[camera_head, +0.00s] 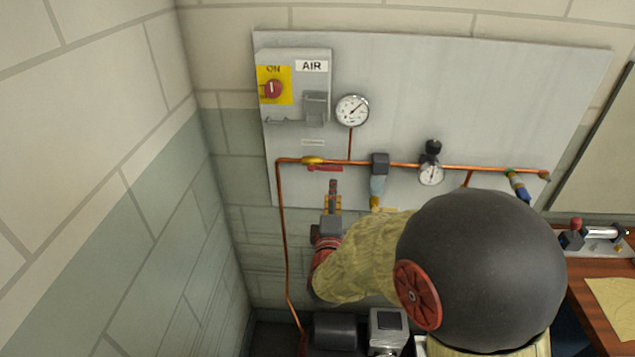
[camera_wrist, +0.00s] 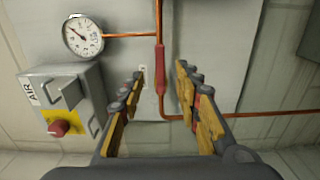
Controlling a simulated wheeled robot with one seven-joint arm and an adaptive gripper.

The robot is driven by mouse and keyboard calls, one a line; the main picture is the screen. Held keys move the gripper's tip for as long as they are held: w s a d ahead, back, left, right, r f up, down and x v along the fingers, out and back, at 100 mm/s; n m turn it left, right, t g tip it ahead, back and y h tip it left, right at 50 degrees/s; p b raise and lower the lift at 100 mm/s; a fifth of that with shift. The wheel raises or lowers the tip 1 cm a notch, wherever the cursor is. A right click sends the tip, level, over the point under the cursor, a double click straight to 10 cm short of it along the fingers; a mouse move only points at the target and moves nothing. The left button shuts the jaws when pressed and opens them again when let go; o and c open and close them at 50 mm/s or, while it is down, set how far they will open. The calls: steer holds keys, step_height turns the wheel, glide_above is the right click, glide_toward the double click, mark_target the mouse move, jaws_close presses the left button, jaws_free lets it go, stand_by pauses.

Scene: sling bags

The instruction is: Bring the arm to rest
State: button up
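My gripper (camera_head: 332,190) points up at the wall panel, just below the red valve handle (camera_head: 325,168) on the copper pipe (camera_head: 400,164). In the wrist view my gripper (camera_wrist: 160,75) is open, its two wood-coloured finger pads wide apart with nothing between them. The red handle (camera_wrist: 161,68) shows beyond the fingertips, lying along the pipe; a gap seems to remain, but exact contact cannot be told. My arm, with a pale fabric-like sleeve and a large dark joint, hides the lower middle of the head view.
A grey AIR box (camera_head: 296,85) with a red knob (camera_head: 272,89) and a gauge (camera_head: 352,110) are on the panel (camera_head: 480,90). A second gauge (camera_head: 431,174) sits further right. A wooden bench (camera_head: 590,300) stands at right. The left wall (camera_head: 110,180) is bare.

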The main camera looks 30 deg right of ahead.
steer(key=a+f+m+g+y, duration=0.4)
steer(key=a+f+m+y, duration=0.15)
steer(key=f, duration=0.65)
steer(key=s+a+f+m+g+y, duration=0.2)
steer(key=s+a+m+g+y, duration=0.1)
steer(key=s+a, duration=0.35)
steer(key=s+a+r+m+g+y, duration=0.1)
steer(key=s+a+r+m+g, duration=0.15)
steer(key=s, duration=0.45)
steer(key=s+a+r+m+g+y, duration=0.1)
steer(key=s+a+r+g, duration=0.1)
steer(key=s+a+r, duration=0.3)
steer(key=s+d+r+t, duration=0.1)
steer(key=s+r+t, duration=0.1)
steer(key=s+r, duration=0.4)
step_height(320, 180, up, 4)
steer(key=shift+n, duration=0.3)
steer(key=shift+d+h, duration=0.1)
steer(key=shift+h, duration=0.15)
